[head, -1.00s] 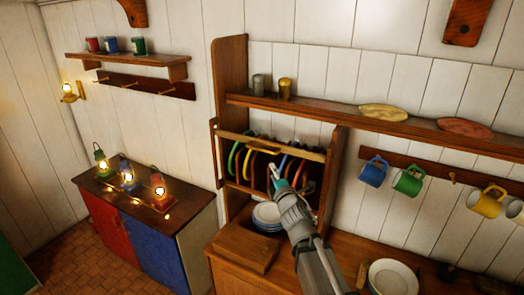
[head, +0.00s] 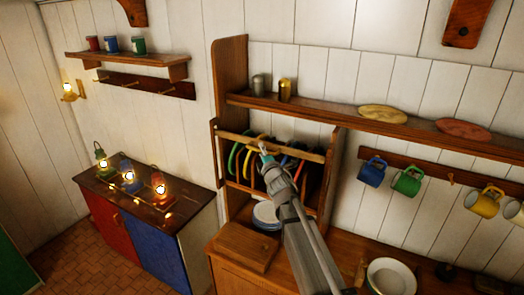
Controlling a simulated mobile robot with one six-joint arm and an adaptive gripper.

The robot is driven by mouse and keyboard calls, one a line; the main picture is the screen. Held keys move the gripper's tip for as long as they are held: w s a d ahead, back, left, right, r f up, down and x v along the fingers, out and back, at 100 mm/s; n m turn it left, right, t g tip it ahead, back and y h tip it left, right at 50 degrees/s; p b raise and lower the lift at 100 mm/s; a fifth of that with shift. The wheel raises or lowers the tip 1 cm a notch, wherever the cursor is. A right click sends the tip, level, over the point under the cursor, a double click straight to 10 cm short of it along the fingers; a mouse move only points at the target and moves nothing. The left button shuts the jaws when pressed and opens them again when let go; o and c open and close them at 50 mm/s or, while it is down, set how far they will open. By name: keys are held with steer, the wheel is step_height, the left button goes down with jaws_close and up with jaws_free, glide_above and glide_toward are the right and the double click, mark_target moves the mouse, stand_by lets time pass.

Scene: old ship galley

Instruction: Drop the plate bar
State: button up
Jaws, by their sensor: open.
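The plate bar (head: 302,154) is a light wooden rail lying across the upper front of the plate rack (head: 338,160). A small yellowish grip (head: 250,141) shows near its middle. Behind and below the bar, plates with green, yellow, blue and red rims (head: 235,158) stand on edge in the rack. My gripper (head: 263,146) is open, with its tips at the middle of the bar, overlapping the grip in the head view. I cannot tell whether they touch. My arm hides part of the rack and its right-hand plates.
White plates (head: 266,213) lie stacked in the lower bay, partly behind my arm. A shelf (head: 340,118) runs above the rack, with mugs (head: 407,180) hanging to the right. A white bowl (head: 391,277) is on the counter. Lit lanterns (head: 128,178) stand on the left cabinet.

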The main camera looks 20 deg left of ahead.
steer(key=shift+w+a, duration=0.2)
steer(key=shift+w, duration=0.05)
jaws_close()
stand_by(0.3)
